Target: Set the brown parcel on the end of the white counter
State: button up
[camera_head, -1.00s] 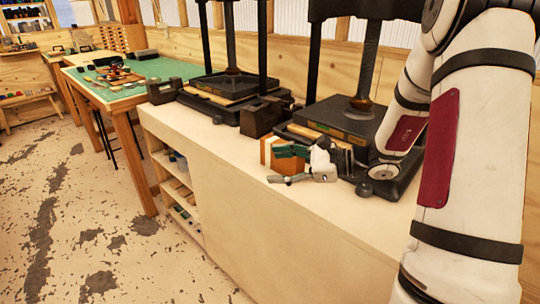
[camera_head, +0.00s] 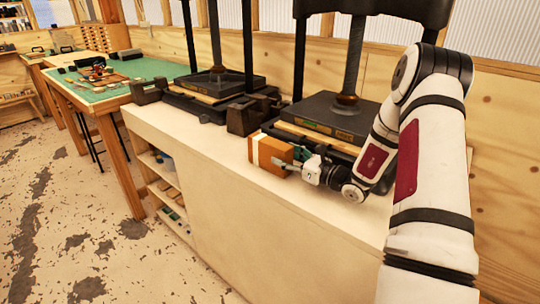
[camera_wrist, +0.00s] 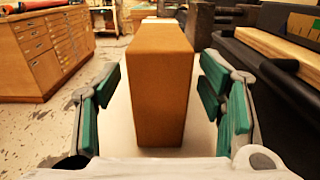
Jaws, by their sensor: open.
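The brown parcel (camera_head: 271,157), a box with a pale band, stands upright on the white counter (camera_head: 290,194) in front of the presses. My gripper (camera_head: 291,161) is at its right side in the head view, low over the counter. In the wrist view the parcel (camera_wrist: 160,88) stands between and ahead of the two green-padded fingers of my gripper (camera_wrist: 160,78). The fingers are open, with a gap on each side of the parcel. How far they reach along its sides is hard to tell.
Two black presses (camera_head: 335,118) (camera_head: 215,85) stand along the counter's back. A dark block (camera_head: 243,118) sits behind the parcel. Bare counter lies in front of and left of the parcel. A green-topped table (camera_head: 125,80) is beyond the counter's far end. Wooden drawers (camera_wrist: 45,48) show in the wrist view.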

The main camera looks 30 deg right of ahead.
aim_at(272, 148)
jog(key=shift+r+x, duration=0.2)
jog(key=shift+x, duration=2.8)
jog(key=shift+c, duration=0.5)
jog(key=c, duration=1.4)
grip_shut()
jog(key=shift+r, duration=0.1)
